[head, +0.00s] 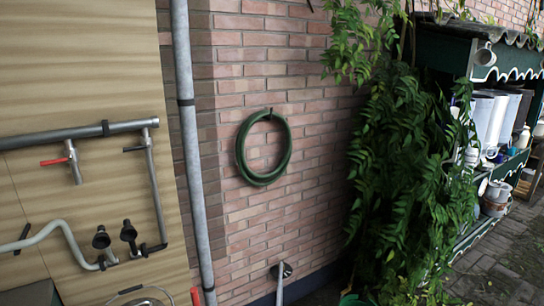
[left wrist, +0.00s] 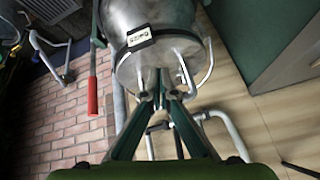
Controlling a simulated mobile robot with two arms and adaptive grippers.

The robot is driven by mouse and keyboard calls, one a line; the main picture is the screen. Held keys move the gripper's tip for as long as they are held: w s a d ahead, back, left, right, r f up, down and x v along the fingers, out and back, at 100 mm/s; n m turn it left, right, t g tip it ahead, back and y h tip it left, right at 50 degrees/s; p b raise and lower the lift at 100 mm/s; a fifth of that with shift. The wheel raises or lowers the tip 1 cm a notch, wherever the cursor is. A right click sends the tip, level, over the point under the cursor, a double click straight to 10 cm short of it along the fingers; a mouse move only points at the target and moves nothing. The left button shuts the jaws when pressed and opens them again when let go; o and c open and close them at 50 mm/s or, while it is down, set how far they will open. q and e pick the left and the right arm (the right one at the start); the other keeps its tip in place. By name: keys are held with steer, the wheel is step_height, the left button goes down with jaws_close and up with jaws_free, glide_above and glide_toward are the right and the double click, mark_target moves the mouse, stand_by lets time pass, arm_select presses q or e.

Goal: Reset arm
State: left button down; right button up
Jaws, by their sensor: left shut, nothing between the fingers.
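My left gripper (left wrist: 162,92) shows in the left wrist view, its two dark green fingers slanting together to a closed tip with nothing held between them. Behind and above the tip is a metal churn (left wrist: 168,70) with a small dark label plate (left wrist: 140,38). I cannot tell whether the fingertips touch the churn. A lever with a red grip (left wrist: 92,96) is left of the churn. Neither gripper shows in the head view. My right gripper is in neither view.
In the head view, pipes with a red-handled valve (head: 55,161) run along the tan panel. A green hose (head: 264,147) hangs on the brick wall. A leafy plant (head: 405,170) stands before a shelf unit with white cylinders (head: 490,115). Paving at lower right is clear.

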arm_select(q)
steer(key=s+d+m+g+h, duration=0.1)
steer(key=s+d+m, duration=0.1)
steer(key=s+d, duration=0.6)
steer(key=s+d+f+m+h, duration=0.15)
steer(key=s+d, duration=0.25)
steer(key=s, duration=0.9)
steer(key=s+d+m+g+h, duration=0.1)
steer(key=s+d, duration=0.5)
steer(key=s, duration=0.4)
step_height(320, 180, down, 27)
steer(key=s+g, duration=0.2)
steer(key=s+a+f, duration=0.3)
steer(key=s+f, duration=1.3)
steer(key=s, duration=0.1)
steer(key=shift+a+m+g+b, duration=0.15)
steer(key=shift+m+g+b, duration=0.2)
steer(key=shift+g, duration=0.05)
